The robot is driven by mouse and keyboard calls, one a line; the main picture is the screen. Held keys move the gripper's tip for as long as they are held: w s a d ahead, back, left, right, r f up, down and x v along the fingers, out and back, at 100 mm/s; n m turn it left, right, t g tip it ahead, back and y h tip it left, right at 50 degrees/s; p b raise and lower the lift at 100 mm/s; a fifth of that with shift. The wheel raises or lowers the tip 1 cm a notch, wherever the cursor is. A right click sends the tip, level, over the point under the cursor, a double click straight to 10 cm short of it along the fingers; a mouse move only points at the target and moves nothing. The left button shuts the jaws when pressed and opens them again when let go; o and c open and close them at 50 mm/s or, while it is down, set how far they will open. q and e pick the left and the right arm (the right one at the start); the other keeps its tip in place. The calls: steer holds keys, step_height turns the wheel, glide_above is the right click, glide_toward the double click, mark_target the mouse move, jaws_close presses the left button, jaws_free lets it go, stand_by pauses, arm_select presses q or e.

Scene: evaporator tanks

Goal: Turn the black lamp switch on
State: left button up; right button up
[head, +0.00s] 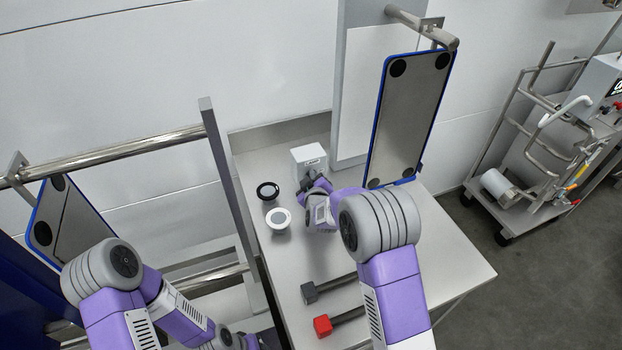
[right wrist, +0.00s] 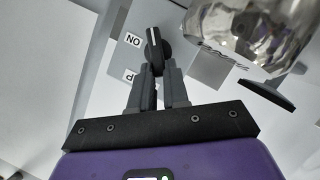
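The black lamp switch (right wrist: 155,48) is a knob with a white line, in the right wrist view. It is on a light panel with an "ON" label (right wrist: 132,40) to its left and a partly hidden label below. My right gripper (right wrist: 158,76) has its two grey fingers close together, with the lower part of the knob between their tips. In the head view my right gripper (head: 314,188) is at the front of a white box (head: 308,158) on the steel table; the switch itself cannot be made out there. My left arm comes in at lower left, and its gripper is out of frame.
A black ring-shaped item (head: 268,191) and a white round item (head: 278,219) stand on the table (head: 440,255) left of my right gripper. A grey-headed bar (head: 310,292) and a red-headed bar (head: 323,326) lie nearer. A blue-edged panel (head: 408,115) stands close on the right.

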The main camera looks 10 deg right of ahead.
steer(key=o, duration=0.4)
steer(key=shift+p+v, duration=0.5)
steer(key=shift+v, duration=3.3)
